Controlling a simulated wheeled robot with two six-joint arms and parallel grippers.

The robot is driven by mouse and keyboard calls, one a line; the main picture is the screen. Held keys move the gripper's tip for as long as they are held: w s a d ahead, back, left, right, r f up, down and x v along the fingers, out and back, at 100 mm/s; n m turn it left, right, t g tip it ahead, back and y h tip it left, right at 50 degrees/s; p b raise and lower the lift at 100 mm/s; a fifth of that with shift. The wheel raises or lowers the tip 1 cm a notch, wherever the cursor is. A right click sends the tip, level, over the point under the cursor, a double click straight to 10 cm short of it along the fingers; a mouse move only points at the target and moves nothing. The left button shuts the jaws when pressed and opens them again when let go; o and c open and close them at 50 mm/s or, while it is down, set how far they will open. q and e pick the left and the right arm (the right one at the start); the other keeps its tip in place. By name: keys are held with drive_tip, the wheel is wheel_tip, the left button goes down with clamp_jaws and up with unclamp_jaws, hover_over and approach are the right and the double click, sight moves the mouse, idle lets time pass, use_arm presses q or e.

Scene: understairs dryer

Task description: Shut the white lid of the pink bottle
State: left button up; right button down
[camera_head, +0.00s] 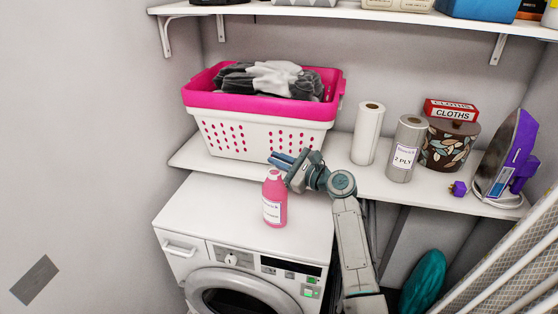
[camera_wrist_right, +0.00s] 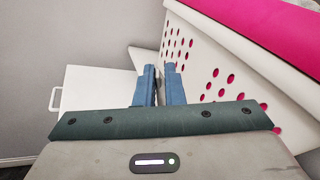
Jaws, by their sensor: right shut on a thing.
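The bottle is not visible in the wrist view. My left gripper is not in view.
A pink-rimmed white laundry basket (camera_head: 262,131) stands on the shelf behind the gripper, close by. Right of it are a paper roll (camera_head: 367,135), a 2-ply roll (camera_head: 406,150), a patterned container (camera_head: 449,148) and a purple iron (camera_head: 508,160). The dryer top (camera_head: 212,212) is clear left of the bottle.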

drive_tip(key=shift+s+f, duration=0.1)
drive_tip(key=n, duration=0.1)
drive_tip(key=n+b, duration=0.1)
drive_tip(key=s+f+n+b, duration=0.1)
drive_tip(key=shift+a+n, duration=0.3)
drive_tip(key=shift+a, duration=0.1)
drive_tip(key=shift+s+a+f+n+b, duration=0.15)
drive_tip(key=shift+f+n+b, duration=0.05)
drive_tip(key=shift+n+b, duration=0.55)
drive_tip(key=shift+s+a+f+n+b, duration=0.2)
drive_tip(key=shift+n+b, duration=0.3)
drive_tip(key=shift+n, duration=0.45)
drive_tip(key=c, duration=1.6)
unclamp_jaws()
